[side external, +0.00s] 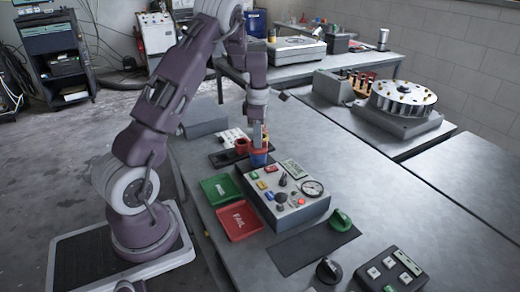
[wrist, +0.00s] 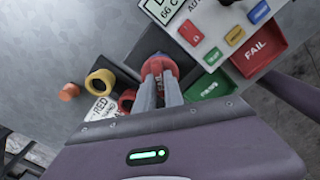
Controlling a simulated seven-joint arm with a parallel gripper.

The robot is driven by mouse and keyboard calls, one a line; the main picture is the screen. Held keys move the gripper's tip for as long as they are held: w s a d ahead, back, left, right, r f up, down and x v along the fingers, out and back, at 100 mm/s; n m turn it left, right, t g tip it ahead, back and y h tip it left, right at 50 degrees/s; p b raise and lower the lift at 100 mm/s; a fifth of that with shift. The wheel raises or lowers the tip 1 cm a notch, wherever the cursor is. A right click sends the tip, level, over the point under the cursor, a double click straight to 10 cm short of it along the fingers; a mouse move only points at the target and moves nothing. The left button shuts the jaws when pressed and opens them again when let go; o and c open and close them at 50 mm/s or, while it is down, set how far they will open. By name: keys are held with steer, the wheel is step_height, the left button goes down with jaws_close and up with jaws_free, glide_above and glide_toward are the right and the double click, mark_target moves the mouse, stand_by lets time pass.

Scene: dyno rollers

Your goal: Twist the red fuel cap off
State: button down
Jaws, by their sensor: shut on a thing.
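My gripper (wrist: 160,82) points down and is shut on the red cap (wrist: 158,66), its two grey fingers close together at it in the wrist view. In the side external view my gripper (side external: 257,140) stands over the same red cap (side external: 260,151), which sits at the top of a blue body (side external: 259,160) behind the control box. The fingers partly hide the cap, and I cannot tell whether it is still threaded on.
A red ring-shaped piece (wrist: 127,99), a yellow one (wrist: 100,82) and an orange piece (wrist: 68,92) are nearby. The control box (side external: 290,196) with buttons and gauge stands in front. Green (side external: 220,189) and red FAIL (side external: 238,220) trays lie beside it.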

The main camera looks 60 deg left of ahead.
steer(key=shift+r, duration=2.6)
